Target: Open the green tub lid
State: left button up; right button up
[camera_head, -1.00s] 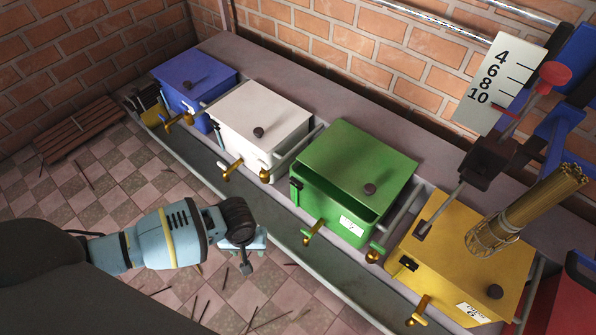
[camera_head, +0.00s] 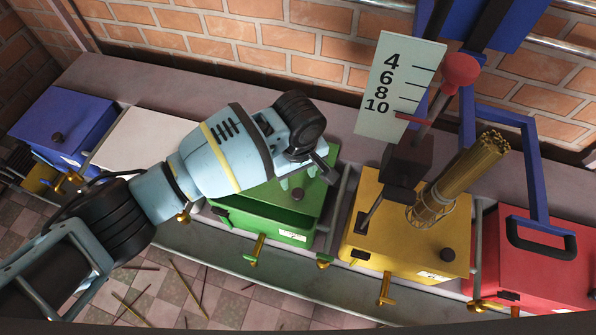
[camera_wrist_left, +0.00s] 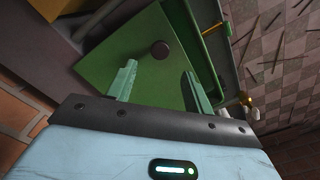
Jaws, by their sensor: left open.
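The green tub (camera_head: 258,224) stands in the row between the white and yellow tubs, partly hidden by my left arm in the head view. Its green lid (camera_head: 313,189) has a dark round knob (camera_head: 297,194). A narrow dark gap shows along the lid's front edge. My left gripper (camera_head: 305,176) is open above the lid, close to the knob. In the left wrist view the knob (camera_wrist_left: 160,50) shows on the lid (camera_wrist_left: 117,62), just beyond and between the two open fingers (camera_wrist_left: 158,80). I cannot tell the exact height above the lid. My right gripper is not in view.
A blue tub (camera_head: 62,128) and a white tub (camera_head: 140,138) stand left. A yellow tub (camera_head: 385,220) with a bundle of sticks (camera_head: 465,175) and a red tub (camera_head: 540,260) stand right. A scale board (camera_head: 398,88) and blue frame (camera_head: 535,160) rise behind.

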aim_at(298, 194)
pick_arm(q)
jog(key=shift+d+r, duration=0.1)
jog(key=shift+s+f+b, duration=0.2)
jog(key=shift+f+b, duration=0.3)
jog(key=shift+f, duration=0.3)
notch_tip(298, 194, down, 5)
jog(key=b, duration=0.2)
jog(key=shift+b, duration=0.3)
jog(key=shift+f+b, duration=0.35)
jog(key=shift+f, duration=0.25)
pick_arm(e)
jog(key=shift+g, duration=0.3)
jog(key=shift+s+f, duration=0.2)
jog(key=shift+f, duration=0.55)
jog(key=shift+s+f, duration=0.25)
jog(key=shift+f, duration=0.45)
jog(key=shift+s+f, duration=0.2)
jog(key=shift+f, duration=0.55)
pick_arm(q)
jog(key=shift+w, duration=0.1)
grip_shut()
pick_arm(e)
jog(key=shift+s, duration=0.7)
